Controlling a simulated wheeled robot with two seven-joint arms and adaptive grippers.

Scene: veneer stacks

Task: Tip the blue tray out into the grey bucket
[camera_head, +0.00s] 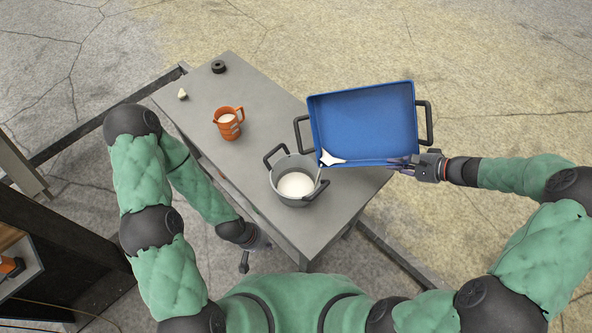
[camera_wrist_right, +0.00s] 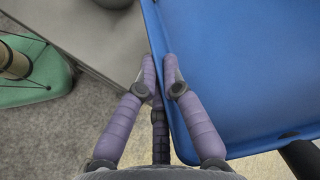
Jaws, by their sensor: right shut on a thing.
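The blue tray (camera_head: 365,118) is steeply tilted above the right end of the table, its open face toward me. A little white material (camera_head: 330,158) lies at its lower left corner, and a thin white streak hangs from there over the grey bucket (camera_head: 283,166). The bucket stands upright on the table with white material inside. My right gripper (camera_head: 398,163) is shut on the tray's lower rim; the right wrist view shows its fingers (camera_wrist_right: 161,65) on either side of the blue wall (camera_wrist_right: 230,75). My left gripper (camera_head: 244,262) hangs beside the table's near edge, its fingers too unclear to read.
An orange cup (camera_head: 228,122) with white contents stands on the grey table (camera_head: 270,105), left of the bucket. A black ring (camera_head: 218,66) and a small pale piece (camera_head: 182,94) lie at the table's far left. The table's middle is clear.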

